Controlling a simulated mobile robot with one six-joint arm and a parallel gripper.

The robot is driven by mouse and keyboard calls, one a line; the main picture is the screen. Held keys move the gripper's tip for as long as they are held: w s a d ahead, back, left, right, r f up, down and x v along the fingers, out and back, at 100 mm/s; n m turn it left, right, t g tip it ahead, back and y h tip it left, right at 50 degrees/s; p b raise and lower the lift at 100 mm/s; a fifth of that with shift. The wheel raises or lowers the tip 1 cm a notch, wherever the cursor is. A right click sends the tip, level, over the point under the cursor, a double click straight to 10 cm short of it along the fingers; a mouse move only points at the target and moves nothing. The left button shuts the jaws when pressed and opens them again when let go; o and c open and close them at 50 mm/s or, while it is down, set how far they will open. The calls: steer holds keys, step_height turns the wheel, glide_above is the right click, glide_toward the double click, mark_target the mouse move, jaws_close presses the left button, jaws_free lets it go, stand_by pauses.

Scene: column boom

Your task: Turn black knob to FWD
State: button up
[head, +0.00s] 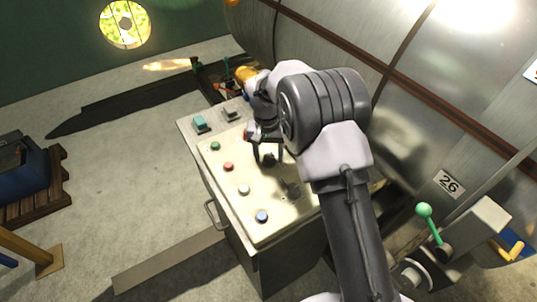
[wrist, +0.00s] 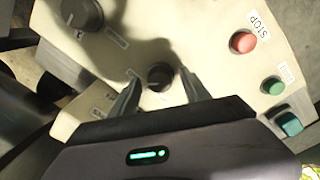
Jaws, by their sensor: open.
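The black knob (wrist: 160,76) sits on the cream control panel between the two fingers of my gripper (wrist: 160,92) in the wrist view. The fingers stand apart on either side of it, with a gap on each side. In the head view my gripper (head: 267,152) is over the panel (head: 265,220), and the knob (head: 268,160) shows dark between its fingers. A label lies near the knob, but I cannot read FWD on it. A second, larger dark knob (wrist: 82,14) is at the upper left of the wrist view.
Red (head: 228,166), green (head: 215,146), white (head: 244,189) and blue (head: 262,216) buttons line the panel's left side. A teal switch (head: 200,122) is at its far end. A lever with a green ball (head: 424,210) stands at the right. Open floor lies left of the cabinet.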

mark_target(267, 157)
step_height(267, 157, up, 17)
steer(key=p, duration=0.5)
steer(key=shift+a, duration=0.3)
steer(key=s+d+r+m+t+y+b, duration=0.1)
steer(key=s+d+r+b, duration=0.2)
steer(key=s+d+r, duration=0.35)
steer(key=s+d+r+m+t+y+b, duration=0.1)
steer(key=s+d+r+t+b, duration=0.15)
steer(key=s, duration=0.65)
steer(key=s+d+f+m+t+b, duration=0.1)
steer(key=s+d+f+b, duration=0.1)
steer(key=s, duration=0.5)
steer(key=s+d+f+m+t+b, duration=0.1)
steer(key=s+d+f+b, duration=0.1)
steer(key=s, duration=0.6)
steer(key=shift+s+f, duration=0.25)
steer(key=shift+f, duration=0.65)
